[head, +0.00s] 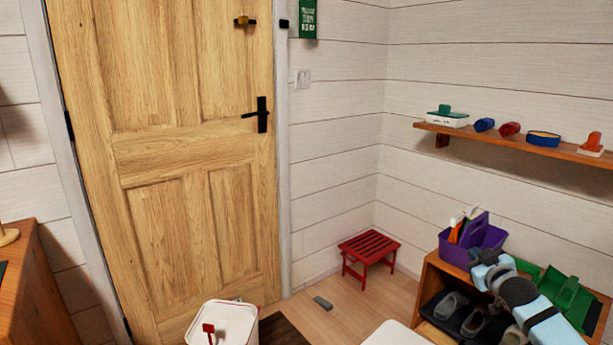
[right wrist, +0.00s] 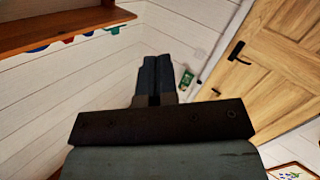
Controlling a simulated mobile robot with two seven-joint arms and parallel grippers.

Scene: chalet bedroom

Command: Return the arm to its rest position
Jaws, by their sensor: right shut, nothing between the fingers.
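My right arm comes in from the lower right of the head view, in front of a low wooden shelf unit. Its gripper (head: 486,257) is small and partly blends with the things behind it, close in the picture to a purple caddy (head: 486,236). In the right wrist view the two dark fingers of the right gripper (right wrist: 158,60) are together with nothing between them. They point toward the white plank wall, clear of any object. My left gripper is not in view.
The shelf unit (head: 425,290) holds shoes and green items. A wall shelf (head: 437,128) carries several small objects; a wooden shelf (right wrist: 50,30) also shows in the wrist view. A red stool (head: 369,247) stands in the corner. A grey object (head: 322,303) lies on the floor. The door (head: 170,150) is shut.

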